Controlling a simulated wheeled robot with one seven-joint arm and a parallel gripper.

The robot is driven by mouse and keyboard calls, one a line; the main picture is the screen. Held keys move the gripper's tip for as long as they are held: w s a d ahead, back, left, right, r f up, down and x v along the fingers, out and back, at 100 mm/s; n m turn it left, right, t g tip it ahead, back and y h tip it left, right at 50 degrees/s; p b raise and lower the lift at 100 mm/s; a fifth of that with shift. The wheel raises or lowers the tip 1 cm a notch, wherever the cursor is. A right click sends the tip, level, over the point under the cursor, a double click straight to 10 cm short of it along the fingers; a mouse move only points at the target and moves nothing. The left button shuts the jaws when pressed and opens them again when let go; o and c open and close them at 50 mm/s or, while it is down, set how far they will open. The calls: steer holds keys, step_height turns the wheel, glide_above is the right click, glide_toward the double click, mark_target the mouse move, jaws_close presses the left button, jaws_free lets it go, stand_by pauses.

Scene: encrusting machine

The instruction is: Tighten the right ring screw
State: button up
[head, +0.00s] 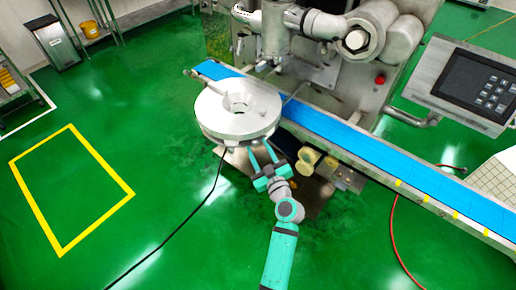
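My gripper (262,152) is at the end of my teal and grey arm, just below the front edge of a round silver disc (215,118). Its two teal fingers are spread apart with nothing visible between them. The encrusting machine (350,75) stands behind the disc.
A blue conveyor belt (380,152) runs diagonally past the disc to the lower right. Brass-coloured cylinders (308,157) are right of my gripper. A control panel (475,82) stands at the right.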

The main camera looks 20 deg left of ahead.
steer(key=shift+w+a, duration=0.1)
steer(key=shift+a, duration=0.25)
steer(key=shift+d, duration=0.25)
steer(key=c, duration=0.3)
jaws_close()
